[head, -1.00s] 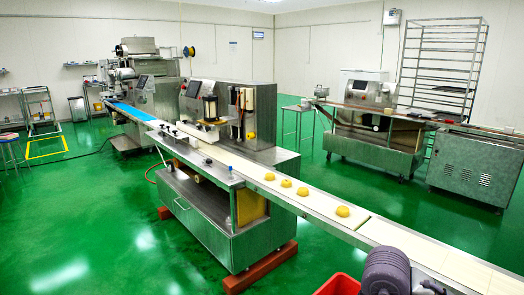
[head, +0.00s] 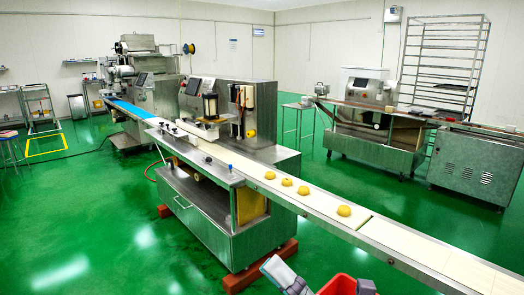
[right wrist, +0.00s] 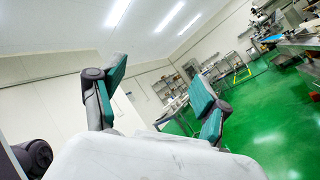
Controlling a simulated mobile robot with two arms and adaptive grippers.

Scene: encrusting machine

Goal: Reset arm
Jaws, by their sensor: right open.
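A long conveyor (head: 400,240) carries several yellow dough pieces (head: 303,190) past the steel encrusting machine (head: 262,100). Green floor is clear at the left. A rack (head: 440,60) stands at the back right.

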